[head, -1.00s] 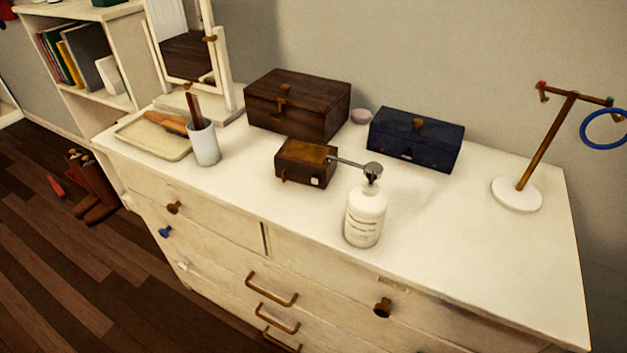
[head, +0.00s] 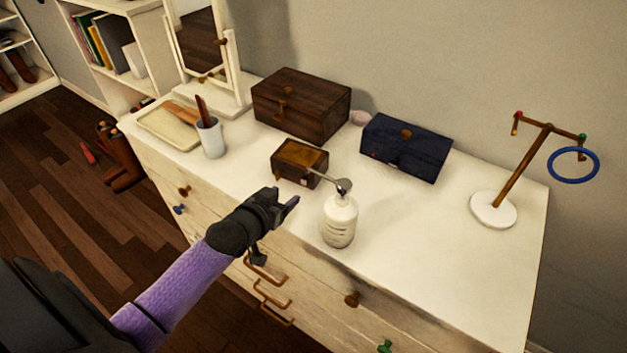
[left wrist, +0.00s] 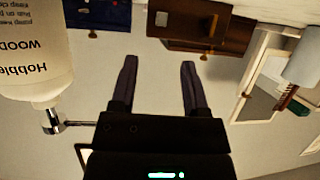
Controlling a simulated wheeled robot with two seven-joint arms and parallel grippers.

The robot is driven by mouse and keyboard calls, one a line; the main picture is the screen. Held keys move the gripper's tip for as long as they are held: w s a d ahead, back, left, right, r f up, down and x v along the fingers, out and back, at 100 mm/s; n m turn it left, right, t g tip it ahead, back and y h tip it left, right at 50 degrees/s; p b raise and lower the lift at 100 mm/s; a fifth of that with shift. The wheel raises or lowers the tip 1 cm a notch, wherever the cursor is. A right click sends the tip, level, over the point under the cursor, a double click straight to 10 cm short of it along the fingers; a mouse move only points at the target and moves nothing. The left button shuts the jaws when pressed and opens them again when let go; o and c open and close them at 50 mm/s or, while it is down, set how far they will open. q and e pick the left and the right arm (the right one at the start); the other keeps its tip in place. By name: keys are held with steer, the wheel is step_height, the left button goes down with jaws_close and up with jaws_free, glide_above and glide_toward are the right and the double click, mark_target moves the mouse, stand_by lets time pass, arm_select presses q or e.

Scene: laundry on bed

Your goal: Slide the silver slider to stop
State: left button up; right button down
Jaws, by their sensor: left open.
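A small wooden box (head: 299,163) stands at the middle of the dresser top. A small silvery piece (head: 304,182), likely the silver slider, sits low on its front, right side. In the left wrist view, which is upside down, the box (left wrist: 193,22) is at the top, and the pale piece (left wrist: 163,18) shows on it. My left gripper (head: 287,204) is over the dresser's front edge, in front of the box and left of the bottle. In the left wrist view its fingers (left wrist: 158,64) are apart and empty, short of the box. My right gripper is not in view.
A white pump bottle (head: 340,222) stands close right of my left gripper; its metal spout (head: 333,180) reaches toward the small box. A large wooden box (head: 300,107) and a navy box (head: 405,150) stand behind. A cup (head: 211,140) is left. The dresser's front right is clear.

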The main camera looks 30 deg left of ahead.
mark_target(303, 182)
arm_select(q)
steer(key=b+x, duration=0.1)
steer(key=x, duration=0.1)
steer(key=b+x, duration=0.1)
steer(key=x, duration=0.2)
steer(key=b+x, duration=0.1)
steer(key=x, duration=0.1)
steer(key=shift+f, duration=0.4)
steer(key=shift+w+a, duration=0.1)
steer(key=shift+w, duration=0.2)
steer(key=shift+r, duration=0.1)
jaws_close()
stand_by(0.4)
